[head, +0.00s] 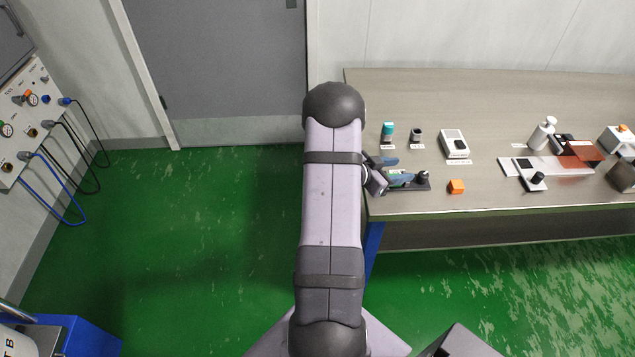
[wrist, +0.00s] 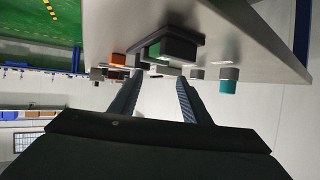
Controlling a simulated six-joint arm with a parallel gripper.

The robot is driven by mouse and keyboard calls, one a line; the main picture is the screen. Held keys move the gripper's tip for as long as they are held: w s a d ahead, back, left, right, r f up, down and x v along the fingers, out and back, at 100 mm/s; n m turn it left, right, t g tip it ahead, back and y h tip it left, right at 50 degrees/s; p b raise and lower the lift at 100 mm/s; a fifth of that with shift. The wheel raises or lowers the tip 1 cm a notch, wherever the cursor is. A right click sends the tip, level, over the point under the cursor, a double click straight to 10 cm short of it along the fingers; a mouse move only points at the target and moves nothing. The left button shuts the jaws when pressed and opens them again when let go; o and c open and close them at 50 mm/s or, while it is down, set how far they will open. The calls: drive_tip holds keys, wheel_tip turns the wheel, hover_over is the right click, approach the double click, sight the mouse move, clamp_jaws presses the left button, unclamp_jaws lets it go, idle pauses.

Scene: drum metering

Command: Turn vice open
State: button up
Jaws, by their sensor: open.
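The vice appears to be the small dark fixture (head: 421,185) near the table's left front corner, with a dark knob-like part at its right end and something green on it. In the wrist view a dark block with a green patch (wrist: 172,49) lies just beyond my fingers, seemingly the same fixture. My gripper (head: 398,169) is open beside it, its bluish fingers reaching over its left part and hiding some of it. In the wrist view my gripper (wrist: 160,77) has its two fingers apart with nothing visible between them. Contact with the vice cannot be told.
An orange block (head: 457,186) sits right of the vice. A teal-capped bottle (head: 388,131), a small dark container (head: 416,136) and a white device (head: 454,143) stand behind. A white bottle (head: 543,133) and a flat plate (head: 520,168) are farther right on the table (head: 480,95).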

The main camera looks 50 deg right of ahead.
drive_tip(key=w+n+t+b, duration=0.1)
drive_tip(key=w, duration=0.2)
drive_tip(key=w+a+n+t+b, duration=0.1)
drive_tip(key=w+t, duration=0.1)
drive_tip(key=w, duration=0.1)
drive_tip(key=shift+w+a+f, duration=0.1)
drive_tip(key=shift+a, duration=0.1)
drive_tip(key=w+a+f+n+t+y+b, duration=0.2)
drive_tip(key=w+a+n+t+y+b, duration=0.3)
drive_tip(key=a, duration=0.9)
drive_tip(key=shift+w+a+n+t+b, duration=0.4)
drive_tip(key=shift+w+n+t+b, duration=0.4)
drive_tip(key=shift+w+n+b, duration=1.05)
drive_tip(key=shift+w+f+m, duration=0.1)
drive_tip(key=shift+w+m, duration=0.15)
drive_tip(key=shift+m, duration=0.2)
